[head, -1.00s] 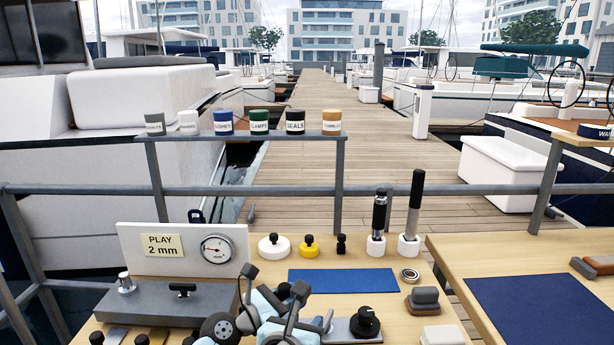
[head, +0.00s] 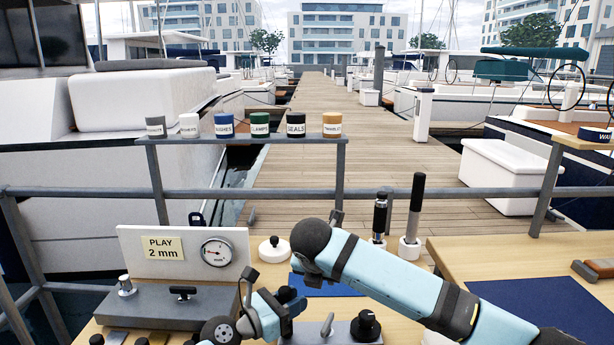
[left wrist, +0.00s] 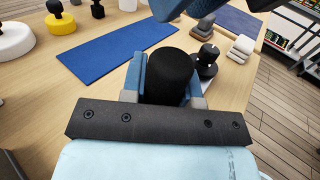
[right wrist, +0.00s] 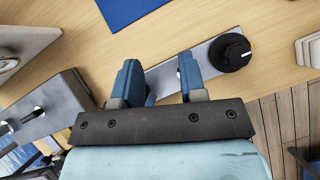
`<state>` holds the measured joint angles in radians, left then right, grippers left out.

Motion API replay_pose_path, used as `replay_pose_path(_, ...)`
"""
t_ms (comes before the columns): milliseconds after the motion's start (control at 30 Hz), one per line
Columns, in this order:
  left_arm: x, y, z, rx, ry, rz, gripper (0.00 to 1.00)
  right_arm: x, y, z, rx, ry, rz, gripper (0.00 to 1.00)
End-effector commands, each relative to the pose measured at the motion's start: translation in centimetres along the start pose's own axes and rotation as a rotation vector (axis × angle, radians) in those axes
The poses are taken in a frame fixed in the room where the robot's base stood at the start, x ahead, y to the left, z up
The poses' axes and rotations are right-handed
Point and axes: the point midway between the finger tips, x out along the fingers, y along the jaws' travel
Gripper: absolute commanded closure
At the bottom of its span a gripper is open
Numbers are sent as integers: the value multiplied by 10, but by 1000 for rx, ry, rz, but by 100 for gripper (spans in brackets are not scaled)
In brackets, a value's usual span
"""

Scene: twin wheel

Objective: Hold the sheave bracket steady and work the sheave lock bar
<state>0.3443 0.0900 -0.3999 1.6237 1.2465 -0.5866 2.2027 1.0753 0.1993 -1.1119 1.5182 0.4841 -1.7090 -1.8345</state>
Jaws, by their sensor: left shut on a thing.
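My left gripper (head: 287,297) is low over the bench. In the left wrist view its blue fingers (left wrist: 165,85) are closed around an upright black cylinder (left wrist: 168,72), which I take to be the grip of the sheave bracket. A grey metal plate (right wrist: 205,58) carries a black knob (right wrist: 235,50) with a white mark; the knob (head: 365,324) also shows in the head view. A small silver lever (head: 327,325), possibly the lock bar, stands beside the knob. My right gripper (right wrist: 160,85) is open above the plate, with nothing clearly between its fingers.
A grey block (head: 165,306) with a black T-handle stands at left, before a white panel with a dial (head: 217,252) and a "PLAY 2 mm" label. A blue mat (left wrist: 118,52) lies behind. Two upright tools (head: 411,222) stand beyond my right arm. A second bench (head: 490,252) is at right.

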Motion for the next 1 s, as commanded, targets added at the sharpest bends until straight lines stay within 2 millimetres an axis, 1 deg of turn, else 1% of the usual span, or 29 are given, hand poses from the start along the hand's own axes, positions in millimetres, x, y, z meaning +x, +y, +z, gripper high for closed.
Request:
replay_pose_path(33, 0, 0, -3, -2, 5, 0, 96, 1, -5, 4, 16, 72, -14, 62)
replay_pose_path(100, 0, 0, -3, -2, 5, 0, 96, 0, -11, 5, 37, 183, -30, 62)
replay_pose_path(300, 0, 0, -3, -2, 5, 0, 96, -11, -22, 9, 86, 433, -56, 62)
replay_pose_path(400, 0, 0, -3, -2, 5, 0, 96, -16, -26, 10, 100, 509, -59, 62)
replay_pose_path(567, 0, 0, -3, -2, 5, 0, 96, -19, -28, 10, 109, 562, -61, 62)
replay_pose_path(667, 0, 0, -3, -2, 5, 0, 96, -14, -28, 6, 110, 568, -61, 62)
replay_pose_path(767, 0, 0, -3, -2, 5, 0, 96, -4, -29, -1, 109, 568, -63, 62)
replay_pose_path(1000, 0, 0, -3, -1, 4, 0, 96, 27, -30, -20, 109, 567, -63, 62)
